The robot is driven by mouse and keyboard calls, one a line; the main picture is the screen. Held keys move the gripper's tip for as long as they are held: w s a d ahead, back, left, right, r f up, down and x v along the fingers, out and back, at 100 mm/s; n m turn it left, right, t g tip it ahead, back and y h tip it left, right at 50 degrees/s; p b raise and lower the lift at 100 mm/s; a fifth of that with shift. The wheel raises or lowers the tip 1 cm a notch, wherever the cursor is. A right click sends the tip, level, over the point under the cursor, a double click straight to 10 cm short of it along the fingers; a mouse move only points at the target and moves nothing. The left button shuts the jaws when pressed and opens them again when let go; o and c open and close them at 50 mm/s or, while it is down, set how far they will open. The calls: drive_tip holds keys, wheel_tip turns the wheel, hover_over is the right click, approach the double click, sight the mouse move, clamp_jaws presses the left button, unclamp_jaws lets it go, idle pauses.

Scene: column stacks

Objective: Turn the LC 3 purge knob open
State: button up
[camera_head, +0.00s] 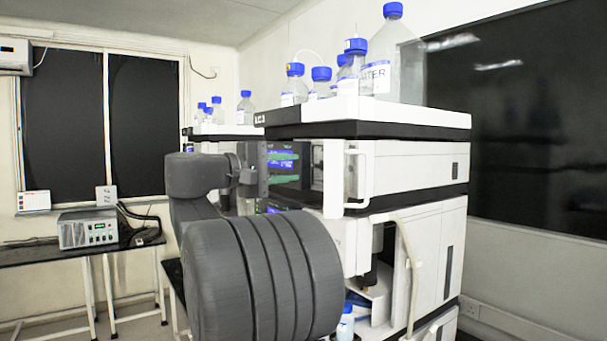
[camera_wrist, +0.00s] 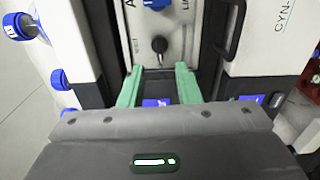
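The LC 3 stack (camera_head: 262,118) is the tall white and black instrument column in the middle of the head view, with its label on the upper edge. In the wrist view, a dark round knob (camera_wrist: 159,44) with a small stem below it sits on a light panel. My gripper (camera_wrist: 159,68) has two green fingers, spread apart and empty. The knob shows beyond the fingertips, roughly centred between them and apparently not touched. In the head view my gripper (camera_head: 283,167) is at the stack's front. The knob cannot be made out there.
Blue-capped bottles (camera_head: 392,50) stand on top of the stack. A white handle (camera_head: 358,178) juts out on its right part. Another stack with bottles (camera_head: 245,107) stands behind. A bench with a small instrument (camera_head: 88,229) is at the left. Blue-capped bottles (camera_wrist: 58,79) also show in the wrist view.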

sight(315, 167)
drive_tip(key=b+v, duration=0.1)
drive_tip(key=v, duration=0.6)
drive_tip(key=shift+s+a, duration=0.2)
drive_tip(key=shift+a, duration=0.05)
drive_tip(key=p+x, duration=0.3)
drive_tip(key=x, duration=0.9)
drive_tip(key=shift+w+d, duration=0.2)
drive_tip(key=shift+d, duration=0.05)
drive_tip(key=shift+w+d, duration=0.4)
drive_tip(key=shift+d, duration=0.15)
